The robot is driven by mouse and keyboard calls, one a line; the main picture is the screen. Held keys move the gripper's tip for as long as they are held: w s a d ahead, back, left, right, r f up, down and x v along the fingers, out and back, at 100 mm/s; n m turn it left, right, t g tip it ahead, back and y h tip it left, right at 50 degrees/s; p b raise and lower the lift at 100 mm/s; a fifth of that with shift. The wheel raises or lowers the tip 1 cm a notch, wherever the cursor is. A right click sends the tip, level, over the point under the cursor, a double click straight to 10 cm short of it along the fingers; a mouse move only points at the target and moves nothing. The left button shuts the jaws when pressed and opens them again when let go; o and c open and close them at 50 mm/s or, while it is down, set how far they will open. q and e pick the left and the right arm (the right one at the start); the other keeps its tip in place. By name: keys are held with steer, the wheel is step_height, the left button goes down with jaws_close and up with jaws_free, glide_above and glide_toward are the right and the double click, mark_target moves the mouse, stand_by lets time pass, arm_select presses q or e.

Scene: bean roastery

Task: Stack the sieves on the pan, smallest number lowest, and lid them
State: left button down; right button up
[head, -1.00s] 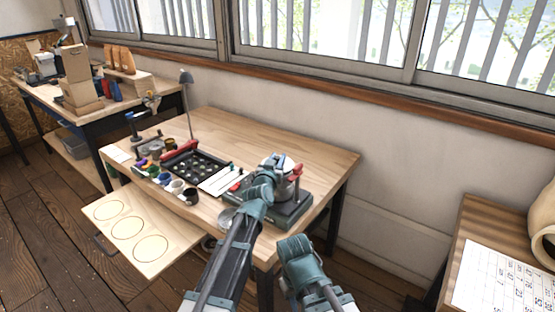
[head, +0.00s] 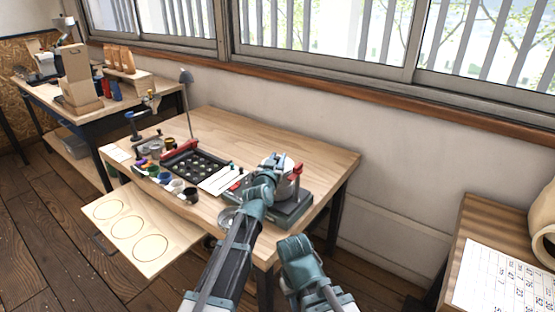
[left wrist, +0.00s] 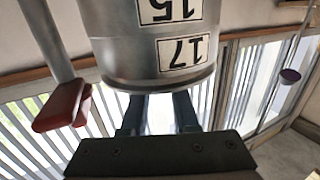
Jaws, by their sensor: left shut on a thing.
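The metal sieve stack (head: 293,190) stands on the dark green base at the table's right front. In the left wrist view, which is upside down, the sieve labelled 17 (left wrist: 184,53) is above the sieve labelled 15 (left wrist: 170,10). Any lower sieve and the pan are out of that view. My left gripper (left wrist: 158,98) is over the top of the stack, its fingers shut with a gap between them. Its fingertips are behind the top rim; what they hold looks like the lid, mostly hidden.
A red-ended lever (left wrist: 62,107) stands beside the stack. A black tray (head: 196,166), white cards (head: 216,180) and small cups (head: 176,186) lie left of it. The pull-out board (head: 150,262) with three drawn circles is empty. The table's back right is clear.

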arm_select(q)
steer(key=shift+f+b, duration=0.3)
steer(key=shift+f, duration=0.05)
steer(key=c, duration=0.9)
jaws_free()
steer(key=shift+c, duration=0.2)
steer(key=v, duration=1.1)
steer(key=shift+p, duration=0.3)
